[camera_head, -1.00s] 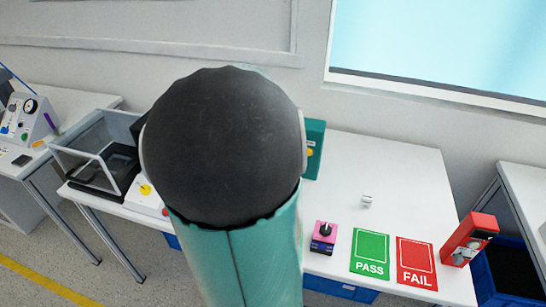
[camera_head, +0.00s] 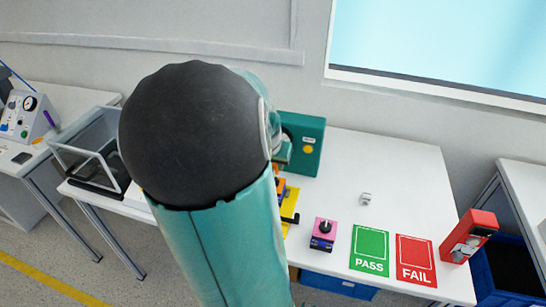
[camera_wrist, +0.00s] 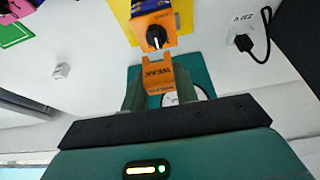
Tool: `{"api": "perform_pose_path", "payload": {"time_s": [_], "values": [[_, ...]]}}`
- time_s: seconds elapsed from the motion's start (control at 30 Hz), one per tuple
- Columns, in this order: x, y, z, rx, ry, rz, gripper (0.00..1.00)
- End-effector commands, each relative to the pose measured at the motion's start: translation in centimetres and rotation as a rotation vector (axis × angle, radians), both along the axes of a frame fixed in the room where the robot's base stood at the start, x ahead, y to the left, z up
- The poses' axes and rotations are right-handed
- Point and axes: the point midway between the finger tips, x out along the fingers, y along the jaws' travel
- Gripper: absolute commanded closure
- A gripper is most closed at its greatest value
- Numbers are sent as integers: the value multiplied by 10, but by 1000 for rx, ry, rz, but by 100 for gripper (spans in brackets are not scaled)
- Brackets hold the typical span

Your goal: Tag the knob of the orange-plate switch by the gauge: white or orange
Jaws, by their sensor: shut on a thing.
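In the wrist view, my gripper (camera_wrist: 160,95) is shut on an orange forked tag (camera_wrist: 158,75) with dark lettering that seems to read WEAK. Its two prongs point toward the orange-plate switch (camera_wrist: 152,20). The black knob (camera_wrist: 156,37) with a white pointer mark sits on that plate, just beyond the prongs; a small gap appears between them. The teal gauge box (camera_wrist: 135,80) lies behind the gripper, its white gauge (camera_wrist: 198,92) partly hidden by a finger. In the head view, my arm hides the gripper and most of the switch; the gauge box (camera_head: 307,150) shows beside my arm.
A yellow mat (camera_head: 292,204) lies under the switch. A pink switch (camera_head: 324,232), green PASS mat (camera_head: 369,250), red FAIL mat (camera_head: 416,262) and red box (camera_head: 472,236) stand to the right. A black plug and cable (camera_wrist: 243,40) are at the wrist view's right.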

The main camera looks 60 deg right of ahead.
Motion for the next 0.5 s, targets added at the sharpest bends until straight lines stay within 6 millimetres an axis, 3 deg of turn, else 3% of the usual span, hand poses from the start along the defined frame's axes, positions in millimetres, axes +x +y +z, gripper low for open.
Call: {"api": "perform_pose_path", "payload": {"time_s": [0.23, 0.5], "values": [[0, 0, -20, 1, 1, -1, 92], [0, 0, -26, -1, -1, 0, 92]]}}
